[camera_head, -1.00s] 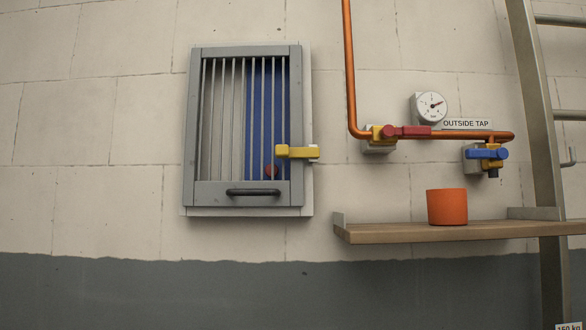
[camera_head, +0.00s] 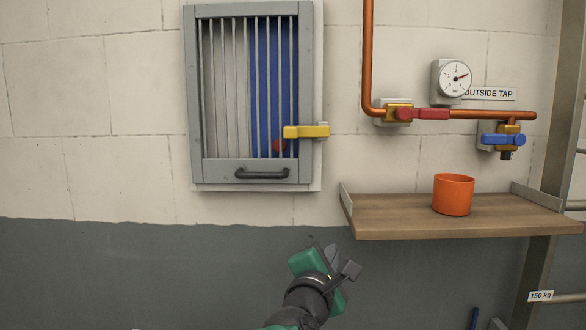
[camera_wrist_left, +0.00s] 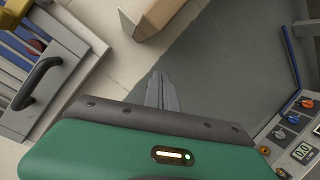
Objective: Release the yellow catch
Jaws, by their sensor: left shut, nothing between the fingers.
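The yellow catch (camera_head: 306,131) lies horizontally across the right edge of the grey barred door (camera_head: 196,100) in the head view. Its left part overlaps the door frame and its right end sits at a small bracket on the wall side. In the left wrist view a bit of yellow (camera_wrist_left: 14,14) shows at the top left corner. My left gripper (camera_head: 348,266), green and dark grey, is below and to the right of the catch, apart from it. Its fingers (camera_wrist_left: 162,92) are together and empty. My right gripper is not in view.
A black handle (camera_head: 262,174) sits on the door's bottom rail. A wooden shelf (camera_head: 400,215) with an orange pot (camera_head: 453,194) juts out at right. Above it run a copper pipe (camera_head: 480,115), red and blue valves and a gauge (camera_head: 452,78). A ladder stands far right.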

